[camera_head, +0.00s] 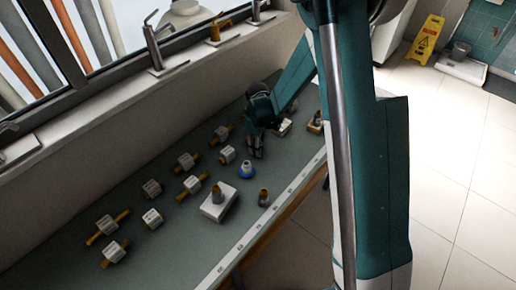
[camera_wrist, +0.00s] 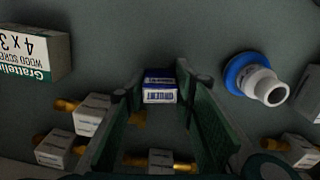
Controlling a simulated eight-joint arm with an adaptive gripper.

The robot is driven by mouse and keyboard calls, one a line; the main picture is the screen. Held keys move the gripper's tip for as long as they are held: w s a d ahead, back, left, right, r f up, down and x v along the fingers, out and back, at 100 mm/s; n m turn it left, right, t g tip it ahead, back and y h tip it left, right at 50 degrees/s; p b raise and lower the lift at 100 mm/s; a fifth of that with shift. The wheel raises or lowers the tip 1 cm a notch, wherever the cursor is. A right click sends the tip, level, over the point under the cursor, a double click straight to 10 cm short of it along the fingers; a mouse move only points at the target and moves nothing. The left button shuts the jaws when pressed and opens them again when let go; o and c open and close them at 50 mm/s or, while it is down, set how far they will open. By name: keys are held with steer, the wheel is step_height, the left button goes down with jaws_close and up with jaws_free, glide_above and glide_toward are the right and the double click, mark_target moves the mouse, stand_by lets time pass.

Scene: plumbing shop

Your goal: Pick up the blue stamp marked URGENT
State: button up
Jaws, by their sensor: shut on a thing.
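My gripper (camera_wrist: 162,82) is shut on a small blue-and-white block (camera_wrist: 160,96) in the wrist view. The block has blue bands and a white face with dark print, too small to read; I cannot confirm the word URGENT. It sits between the two fingertips. In the head view my gripper (camera_head: 256,150) is low over the bench, and the held block cannot be made out there. Several white blocks with yellow-brown handles, stamp-like, lie on the bench, such as one at the left (camera_head: 107,227) and one near the middle (camera_head: 187,161).
A blue-and-white round fitting (camera_head: 246,170) stands close to my gripper; it also shows in the wrist view (camera_wrist: 262,82). A white box (camera_head: 219,206) carries a small grey-and-brass piece. A screw box (camera_wrist: 34,52) lies left in the wrist view. Taps line the window sill.

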steer(key=shift+r, duration=0.2)
steer(key=shift+r, duration=4.8)
steer(key=shift+s+d, duration=0.1)
